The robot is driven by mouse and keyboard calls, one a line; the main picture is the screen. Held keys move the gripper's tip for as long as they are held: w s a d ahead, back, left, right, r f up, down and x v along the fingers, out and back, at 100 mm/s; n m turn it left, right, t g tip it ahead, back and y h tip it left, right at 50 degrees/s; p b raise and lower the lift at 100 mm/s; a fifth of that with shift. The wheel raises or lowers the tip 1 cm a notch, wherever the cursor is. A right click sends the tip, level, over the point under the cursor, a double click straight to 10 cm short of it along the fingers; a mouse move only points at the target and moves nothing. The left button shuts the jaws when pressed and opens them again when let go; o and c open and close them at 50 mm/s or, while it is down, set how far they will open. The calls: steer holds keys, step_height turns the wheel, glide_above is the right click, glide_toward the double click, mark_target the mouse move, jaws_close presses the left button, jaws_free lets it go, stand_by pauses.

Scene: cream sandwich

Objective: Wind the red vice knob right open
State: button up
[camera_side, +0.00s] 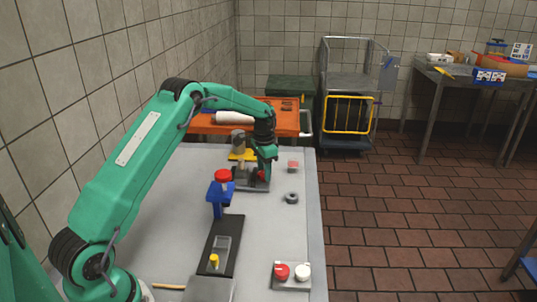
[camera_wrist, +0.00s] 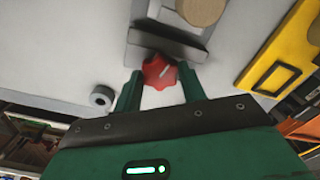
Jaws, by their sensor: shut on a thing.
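The red vice knob (camera_wrist: 158,72) is a lobed star shape at the near end of the grey vice (camera_wrist: 165,45). My gripper (camera_wrist: 160,84) is shut on the knob, with one green finger on each side of it. In the side view my gripper (camera_side: 266,160) reaches down to the vice (camera_side: 250,184), and a little of the red knob (camera_side: 261,175) shows beside it. A round tan wooden piece (camera_wrist: 201,11) stands at the vice, cut by the top edge of the wrist view. The gap between the jaws cannot be judged clearly.
A blue stand with a red top (camera_side: 221,190) is close left of the vice. A dark ring (camera_side: 291,198) and a pink block (camera_side: 293,166) lie to the right. A yellow holder (camera_side: 240,156) is behind. A black tray (camera_side: 233,232) and a red-and-white button plate (camera_side: 291,286) are nearer.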

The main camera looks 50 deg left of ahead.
mark_target(263, 173)
stand_by(0.3)
steer(key=o, duration=1)
steer(key=shift+a, duration=0.1)
steer(key=shift+a+m, duration=0.1)
steer(key=shift+m, duration=0.3)
steer(key=m, duration=0.5)
steer(key=shift+d+m, duration=0.2)
steer(key=shift+m, duration=0.1)
step_height(263, 173, up, 7)
steer(key=shift+r, duration=0.45)
steer(key=shift+s+r+n, duration=0.1)
steer(key=shift+s+n, duration=0.05)
steer(key=shift+n, duration=2.15)
